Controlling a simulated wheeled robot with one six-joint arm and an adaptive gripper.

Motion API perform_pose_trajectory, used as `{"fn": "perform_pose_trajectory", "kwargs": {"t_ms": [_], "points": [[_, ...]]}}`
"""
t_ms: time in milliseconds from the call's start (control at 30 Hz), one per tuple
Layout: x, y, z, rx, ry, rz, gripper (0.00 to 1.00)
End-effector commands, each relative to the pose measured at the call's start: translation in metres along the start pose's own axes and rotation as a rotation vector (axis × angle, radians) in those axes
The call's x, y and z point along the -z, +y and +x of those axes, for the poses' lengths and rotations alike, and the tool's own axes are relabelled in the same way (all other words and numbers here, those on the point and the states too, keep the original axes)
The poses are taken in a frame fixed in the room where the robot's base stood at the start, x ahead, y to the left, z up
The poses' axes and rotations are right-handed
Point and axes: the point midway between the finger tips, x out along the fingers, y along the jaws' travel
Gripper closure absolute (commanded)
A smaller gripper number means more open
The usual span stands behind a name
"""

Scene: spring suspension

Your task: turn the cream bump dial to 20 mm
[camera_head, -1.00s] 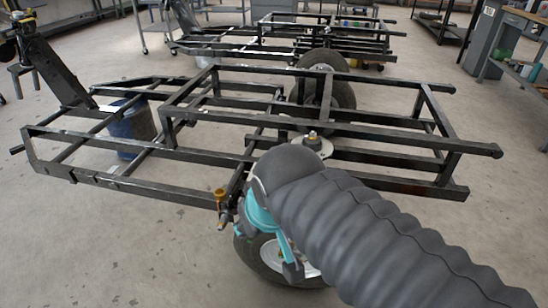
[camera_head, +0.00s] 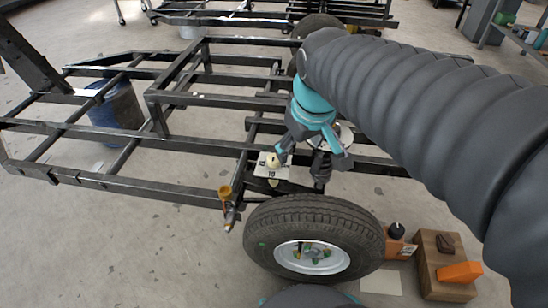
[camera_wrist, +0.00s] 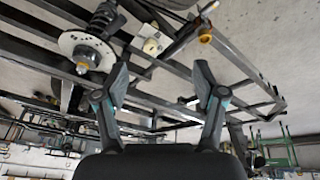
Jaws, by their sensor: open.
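The cream dial (camera_head: 273,160) sits on a pale plate marked 10 (camera_head: 271,172), on the frame just behind the wheel. My gripper (camera_head: 313,157) is open and empty above and to the right of the dial. Its left finger shows beside the dial in the head view, but I cannot tell whether they touch. In the wrist view my gripper (camera_wrist: 162,67) has its fingers spread, and the cream dial (camera_wrist: 151,46) appears beyond them, apart from both. The pointer's exact reading is too small to tell.
A dark strut (camera_head: 321,168) stands right of the dial, close to my gripper. The wheel (camera_head: 312,215) is in front, and a brass-coloured fitting (camera_head: 225,192) is to the left. Black frame rails (camera_head: 100,182) surround the area. A wooden block (camera_head: 428,268) lies at lower right.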

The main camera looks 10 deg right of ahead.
Motion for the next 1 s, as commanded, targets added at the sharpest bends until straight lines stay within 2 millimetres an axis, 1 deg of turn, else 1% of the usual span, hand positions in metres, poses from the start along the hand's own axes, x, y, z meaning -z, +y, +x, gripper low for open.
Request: {"fn": "perform_pose_trajectory", "kwargs": {"t_ms": [33, 167, 300, 367, 500, 600, 700, 800, 1000], "points": [[0.014, 0.005, 0.011, 0.008, -0.026, -0.040, 0.30], [0.048, 0.015, 0.033, 0.031, -0.082, -0.161, 0.30], [0.083, 0.025, 0.064, 0.064, -0.140, -0.293, 0.30], [0.097, 0.029, 0.079, 0.081, -0.163, -0.349, 0.30], [0.127, 0.037, 0.119, 0.124, -0.214, -0.477, 0.30], [0.144, 0.041, 0.146, 0.154, -0.243, -0.556, 0.30], [0.155, 0.044, 0.168, 0.180, -0.265, -0.618, 0.30], [0.163, 0.046, 0.183, 0.197, -0.277, -0.661, 0.30], [0.166, 0.047, 0.198, 0.212, -0.287, -0.693, 0.30]]}}
